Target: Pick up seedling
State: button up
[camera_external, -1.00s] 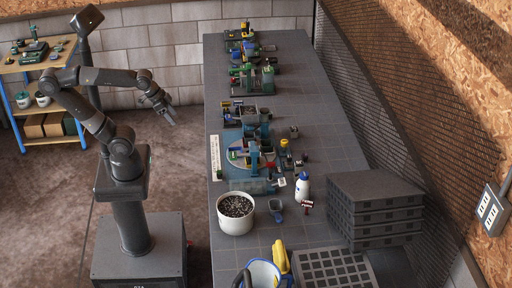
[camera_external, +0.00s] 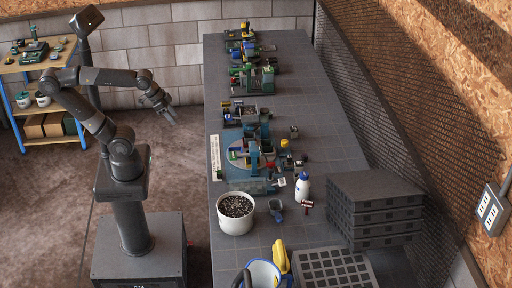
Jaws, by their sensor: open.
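I cannot make out a seedling for certain in this view. My gripper (camera_external: 170,117) is open and empty. It hangs in the air left of the long grey workbench (camera_external: 345,150), over the brown floor, apart from everything on the bench. A white pot (camera_external: 236,222) filled with dark, speckled soil stands near the bench's left edge. A seedling tray (camera_external: 335,268) with a grid of square cells lies at the near end. Its cells look dark, and I see no plant in them.
A stack of dark trays (camera_external: 375,215) stands on the right. A white spray bottle (camera_external: 302,187), a small blue cup (camera_external: 276,208), a bucket (camera_external: 262,272) and a yellow tool (camera_external: 280,257) crowd the near half. Blue and green machines (camera_external: 255,165) line the bench. A wooden shelf (camera_external: 45,85) stands far left.

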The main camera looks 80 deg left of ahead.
jog(key=w+f+g, duration=0.3)
jog(key=w+f, duration=0.5)
jog(key=w, duration=0.3)
jog(key=m+g, duration=0.1)
jog(key=g, duration=0.2)
send_over(218, 172)
notch_tip(218, 172, down, 14)
jog(key=f, duration=0.6)
jog(key=shift+w+a+f, duration=0.1)
jog(key=shift+a+f, duration=0.15)
jog(key=shift+a, duration=0.15)
jog(key=f, duration=0.3)
jog(key=shift+d+f, duration=0.25)
jog(key=shift+f, duration=0.85)
jog(key=shift+c, duration=0.4)
jog(key=c, duration=1)
jog(key=shift+o, duration=0.2)
jog(key=shift+r, duration=0.1)
